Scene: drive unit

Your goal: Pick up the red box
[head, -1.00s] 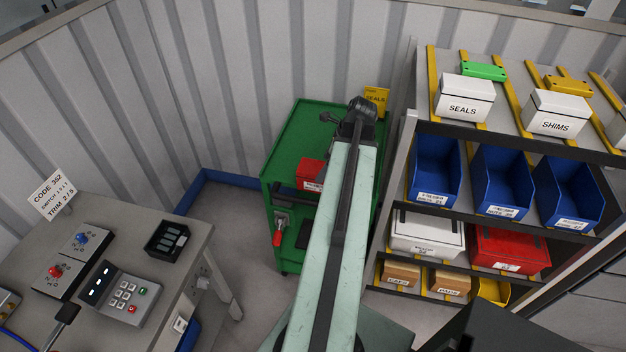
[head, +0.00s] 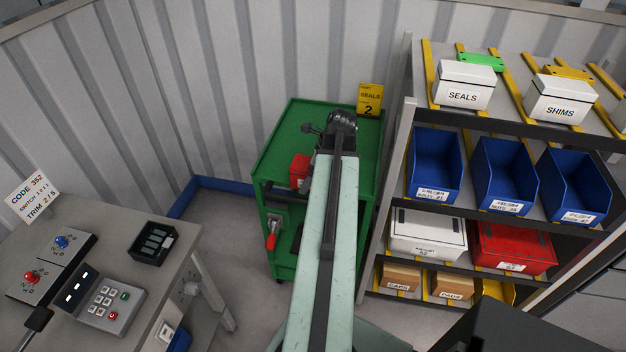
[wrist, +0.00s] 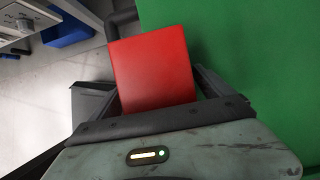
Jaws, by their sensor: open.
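A small red box (head: 299,171) stands on the top of the green cart (head: 296,118), partly hidden behind my arm in the head view. In the wrist view the red box (wrist: 153,68) fills the upper middle, with the green cart top (wrist: 240,60) to its right. My gripper (wrist: 158,88) is open, with one dark finger on each side of the box's near end. I cannot tell whether the fingers touch it. In the head view my arm hides the fingers.
A shelf rack to the right holds blue bins (head: 435,165) and a larger red container (head: 513,247). A workbench (head: 190,265) with controls is at the left. Clear floor lies between bench and cart.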

